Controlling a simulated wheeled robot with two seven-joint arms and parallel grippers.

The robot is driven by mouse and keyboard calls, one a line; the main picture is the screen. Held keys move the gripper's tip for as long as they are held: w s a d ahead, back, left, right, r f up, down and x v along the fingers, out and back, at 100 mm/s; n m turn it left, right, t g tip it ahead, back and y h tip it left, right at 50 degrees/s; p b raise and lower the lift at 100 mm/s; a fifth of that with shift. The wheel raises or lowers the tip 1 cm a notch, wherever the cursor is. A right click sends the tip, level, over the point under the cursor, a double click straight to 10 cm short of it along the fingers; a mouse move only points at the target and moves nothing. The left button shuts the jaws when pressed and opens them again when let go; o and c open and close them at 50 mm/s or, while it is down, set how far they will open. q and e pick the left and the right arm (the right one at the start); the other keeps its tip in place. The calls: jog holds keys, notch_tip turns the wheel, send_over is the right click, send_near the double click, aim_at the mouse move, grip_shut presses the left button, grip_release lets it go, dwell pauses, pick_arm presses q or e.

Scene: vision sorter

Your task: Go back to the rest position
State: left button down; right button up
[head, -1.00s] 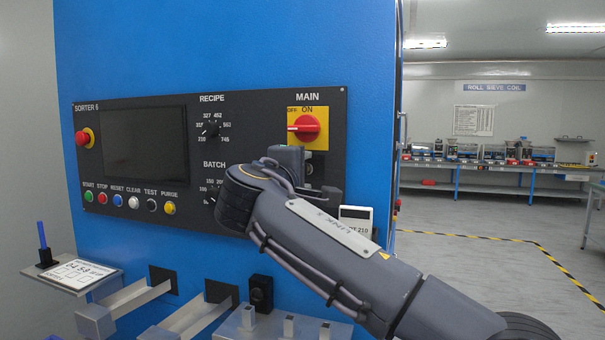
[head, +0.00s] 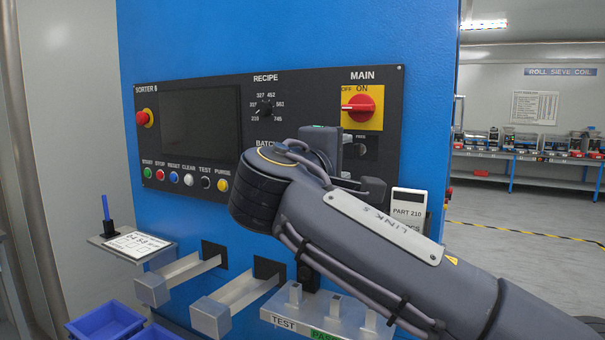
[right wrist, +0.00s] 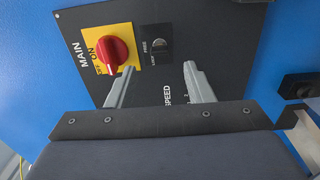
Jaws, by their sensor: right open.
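My right gripper (head: 362,165) is in front of the sorter's black control panel (head: 215,190), below the main switch. In the right wrist view its two grey fingers (right wrist: 158,70) are apart, with nothing between them. The red main switch knob (head: 361,108) sits on a yellow plate, its handle pointing left in the head view. The knob (right wrist: 112,52) also shows in the wrist view, near one fingertip; whether they touch is not clear. My right arm hides the lower right of the panel, including much of the batch dial. My left gripper is not in view.
Below the panel, metal chutes (head: 237,305), a test shelf (head: 330,315) and a small shelf with a blue pen (head: 106,207) stick out. Blue bins (head: 105,320) stand lower left. A white part display (head: 408,205) is close behind my right arm. Open floor (head: 530,220) lies right.

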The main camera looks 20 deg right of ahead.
jog(key=s+d+f+m+g+y+p, duration=0.1)
jog(key=s+d+f+y+p, duration=0.15)
jog(key=f, duration=0.45)
jog(key=s+d+f+g+y+p, duration=0.15)
jog(key=s+f+y, duration=0.25)
jog(key=f, duration=0.4)
jog(key=s+d+f+m+g+y+p, duration=0.1)
jog(key=s+d+f+g+y, duration=0.15)
jog(key=f, duration=0.45)
jog(key=s+a+f+m+g+y+p, duration=0.1)
jog(key=s+a+f+m+y+p, duration=0.1)
jog(key=s+a+f+m+y, duration=0.5)
jog(key=s+a+f+y, duration=0.1)
jog(key=s+a+f, duration=0.4)
jog(key=s, duration=0.2)
jog(key=shift+s+a+f+m+y+p, duration=0.15)
jog(key=shift+s+f+m+y+p, duration=0.15)
jog(key=shift+s+f+m+p, duration=0.1)
